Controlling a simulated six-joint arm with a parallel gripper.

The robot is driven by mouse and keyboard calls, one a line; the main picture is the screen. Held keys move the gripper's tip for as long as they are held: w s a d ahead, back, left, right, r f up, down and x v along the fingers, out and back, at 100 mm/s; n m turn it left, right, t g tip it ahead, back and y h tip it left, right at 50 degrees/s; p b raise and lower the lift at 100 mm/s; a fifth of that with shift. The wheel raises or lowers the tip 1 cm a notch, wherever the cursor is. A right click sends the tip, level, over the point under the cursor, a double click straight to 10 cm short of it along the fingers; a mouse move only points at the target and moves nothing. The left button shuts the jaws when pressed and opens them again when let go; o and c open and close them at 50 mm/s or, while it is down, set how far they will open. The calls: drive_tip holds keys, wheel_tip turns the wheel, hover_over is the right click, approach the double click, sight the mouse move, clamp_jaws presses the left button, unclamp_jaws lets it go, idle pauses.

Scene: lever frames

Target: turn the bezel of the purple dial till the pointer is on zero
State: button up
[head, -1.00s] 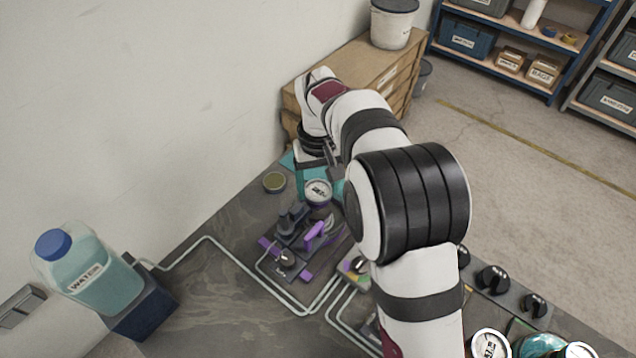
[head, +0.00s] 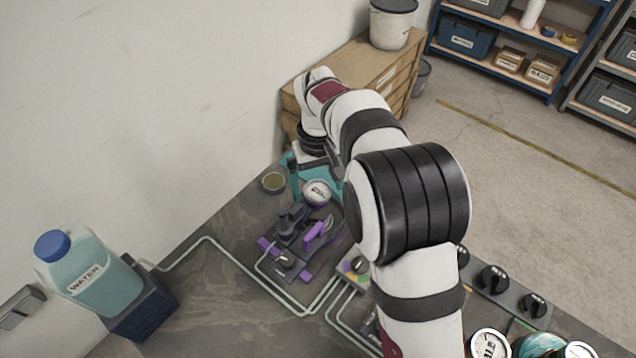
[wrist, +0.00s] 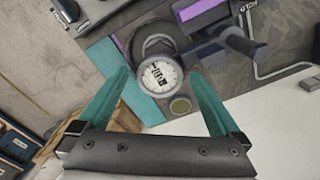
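A round dial with a white face (head: 317,192) stands at the far end of the bench, just below my gripper (head: 316,178). In the wrist view the dial face (wrist: 158,77) has a pale rim and dark marks, too small to read a pointer position. A purple strip (wrist: 118,43) shows beside its dark mount. My gripper (wrist: 160,74) is open, with its teal fingers on either side of the dial. A gap shows between the fingers and the rim in that view; I cannot tell their height above it.
A dark fixture with a purple lever (head: 314,236) stands close in front of the dial. A small round olive-topped tin (head: 274,183) is at its left. A water jug (head: 88,272) stands at the left, and black knobs (head: 492,279) at the right. Pipes run along the bench.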

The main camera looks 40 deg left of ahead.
sight(319, 192)
wheel_tip(319, 192, up, 16)
idle(0.4)
drive_tip(key=shift+f, duration=0.1)
